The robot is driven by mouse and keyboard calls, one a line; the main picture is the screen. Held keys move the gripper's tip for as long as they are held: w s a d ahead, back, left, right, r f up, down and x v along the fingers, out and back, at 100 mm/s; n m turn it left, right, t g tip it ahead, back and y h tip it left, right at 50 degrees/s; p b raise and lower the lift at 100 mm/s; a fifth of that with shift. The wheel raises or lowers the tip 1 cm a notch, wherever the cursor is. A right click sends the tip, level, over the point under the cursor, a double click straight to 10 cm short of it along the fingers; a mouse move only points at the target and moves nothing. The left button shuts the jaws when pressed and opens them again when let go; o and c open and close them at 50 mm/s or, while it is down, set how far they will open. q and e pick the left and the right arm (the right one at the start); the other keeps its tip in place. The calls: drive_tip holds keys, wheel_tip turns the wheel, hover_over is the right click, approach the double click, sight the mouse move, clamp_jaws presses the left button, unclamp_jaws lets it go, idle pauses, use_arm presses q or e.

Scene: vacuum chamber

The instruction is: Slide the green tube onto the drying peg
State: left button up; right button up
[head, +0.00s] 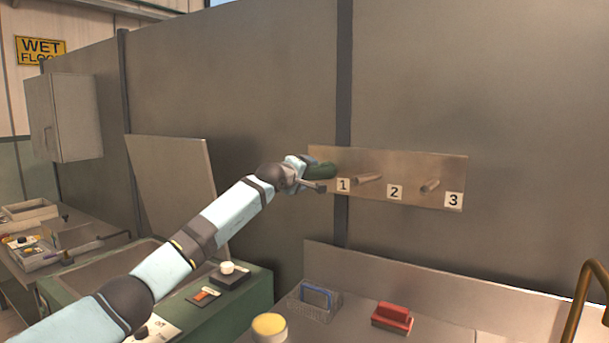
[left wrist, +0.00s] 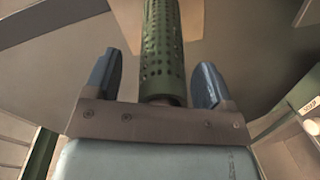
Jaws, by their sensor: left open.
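The green tube (head: 321,171) is at the left end of the peg board (head: 415,167), beside label 1. In the left wrist view the perforated tube (left wrist: 163,48) runs away from me, and a short brown rod end (left wrist: 163,101) sticks out of its near end. It looks like the tube is around the leftmost peg, but its far end is not visible. My left gripper (head: 308,173) is open. Its two blue fingers stand on either side of the tube with a gap on each side. Bare pegs stand left of label 2 (head: 368,179) and label 3 (head: 430,186). My right gripper is not in view.
A brown curved pipe (head: 588,300) rises at the right. A grey panel (head: 172,188) stands behind my left arm. The space before the board's right half is clear.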

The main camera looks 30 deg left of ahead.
use_arm(q)
drive_tip(key=s+a+r+b, duration=0.1)
drive_tip(key=s+b, duration=0.1)
drive_tip(key=s, duration=1.1)
drive_tip(key=shift+s+r, duration=0.3)
drive_tip(key=shift+s, duration=0.05)
drive_tip(key=shift+f, duration=0.1)
